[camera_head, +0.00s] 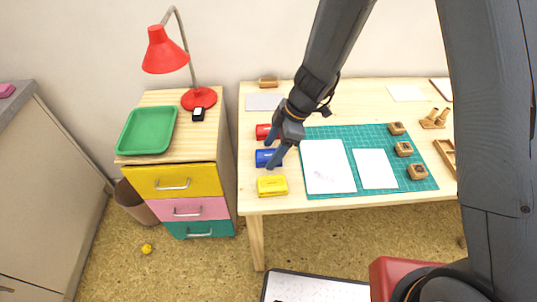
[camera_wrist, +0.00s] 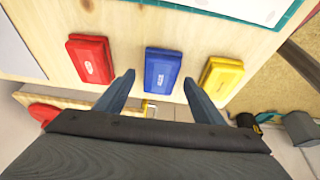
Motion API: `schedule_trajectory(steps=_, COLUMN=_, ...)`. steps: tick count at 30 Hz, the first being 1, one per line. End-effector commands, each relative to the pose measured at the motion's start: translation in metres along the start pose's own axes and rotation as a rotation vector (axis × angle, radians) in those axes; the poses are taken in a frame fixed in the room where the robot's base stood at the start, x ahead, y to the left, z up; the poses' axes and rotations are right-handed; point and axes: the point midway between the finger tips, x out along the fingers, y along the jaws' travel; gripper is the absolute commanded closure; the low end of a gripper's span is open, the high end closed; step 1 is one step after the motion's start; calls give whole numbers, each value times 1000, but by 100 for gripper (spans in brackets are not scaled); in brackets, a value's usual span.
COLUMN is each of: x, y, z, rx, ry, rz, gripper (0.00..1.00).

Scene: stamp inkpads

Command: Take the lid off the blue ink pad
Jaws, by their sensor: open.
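The blue ink pad (camera_head: 266,158) lies near the left end of the wooden table, between a red ink pad (camera_head: 263,132) and a yellow ink pad (camera_head: 272,186). In the wrist view the blue ink pad (camera_wrist: 163,68) has its lid on and sits just beyond my fingertips, roughly centred between them. My gripper (camera_head: 273,155) is open and empty, over the blue ink pad. In the wrist view its two fingers (camera_wrist: 158,85) stand apart. In the head view the fingers partly cover the red and blue pads.
A green cutting mat (camera_head: 397,181) with white sheets and several wooden stamps lies to the right. A drawer cabinet left of the table carries a green tray (camera_head: 125,146) and a red lamp (camera_head: 161,52). The table's left edge is close to the pads.

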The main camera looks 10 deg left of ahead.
Motion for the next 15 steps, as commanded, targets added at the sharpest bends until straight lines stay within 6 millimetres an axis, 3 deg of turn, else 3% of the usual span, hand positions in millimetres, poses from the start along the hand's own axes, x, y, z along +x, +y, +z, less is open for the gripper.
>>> schedule_trajectory(steps=3, x=0, y=0, z=0, rx=0, ry=0, rz=0, gripper=39)
schedule_trajectory(steps=10, x=0, y=0, z=0, rx=1, ry=0, rz=0, gripper=78)
schedule_trajectory(steps=15, x=0, y=0, z=0, rx=1, ry=0, rz=0, gripper=81)
